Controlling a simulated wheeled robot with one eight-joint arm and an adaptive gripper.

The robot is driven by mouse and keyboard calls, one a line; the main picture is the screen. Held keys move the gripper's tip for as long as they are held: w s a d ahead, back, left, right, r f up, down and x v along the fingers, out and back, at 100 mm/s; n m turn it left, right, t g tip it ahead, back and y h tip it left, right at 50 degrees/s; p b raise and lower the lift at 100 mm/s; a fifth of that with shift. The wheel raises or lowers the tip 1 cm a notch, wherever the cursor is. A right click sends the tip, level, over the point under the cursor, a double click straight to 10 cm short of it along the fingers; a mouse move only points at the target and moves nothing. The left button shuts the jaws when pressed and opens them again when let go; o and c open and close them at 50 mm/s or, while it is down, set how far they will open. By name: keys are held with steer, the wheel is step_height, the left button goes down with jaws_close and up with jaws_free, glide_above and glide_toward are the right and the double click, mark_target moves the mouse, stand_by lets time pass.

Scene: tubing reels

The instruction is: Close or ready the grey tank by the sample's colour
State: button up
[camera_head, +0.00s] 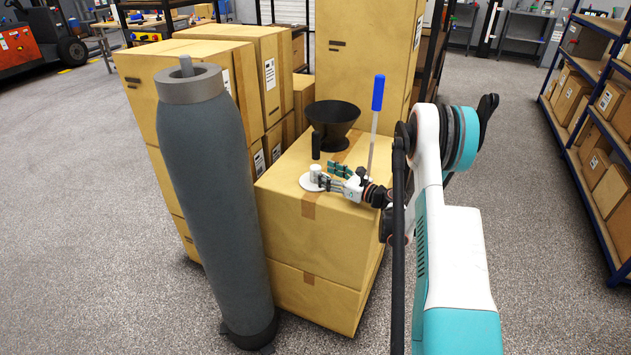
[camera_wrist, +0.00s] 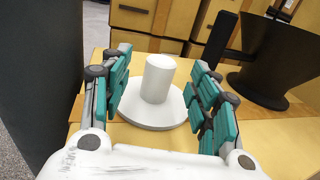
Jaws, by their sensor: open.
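A white cylinder (camera_wrist: 158,78) on a round white base (camera_wrist: 152,112) stands on the carton; the cylinder also shows in the head view (camera_head: 315,171). My gripper (camera_head: 331,176) is open, low over the carton top. In the wrist view its teal-padded fingers lie left and right of the cylinder, with gaps on both sides. I cannot tell which thing is the sample or see a distinct sample colour.
A black funnel-like vessel (camera_head: 332,118) with a dark upright handle stands behind the cylinder. A blue-handled rod (camera_head: 377,95) rises beside my gripper. Tall cartons (camera_head: 371,45) stand behind the low carton (camera_head: 318,235). Shelves (camera_head: 594,110) line the right; floor is clear before them.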

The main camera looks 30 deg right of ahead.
mark_target(316, 167)
steer(key=b+x, duration=0.1)
steer(key=x, duration=0.1)
steer(key=b+x, duration=0.1)
steer(key=x, duration=0.2)
steer(key=shift+w+d+f, duration=0.1)
steer(key=shift+f, duration=0.15)
steer(key=c, duration=1.2)
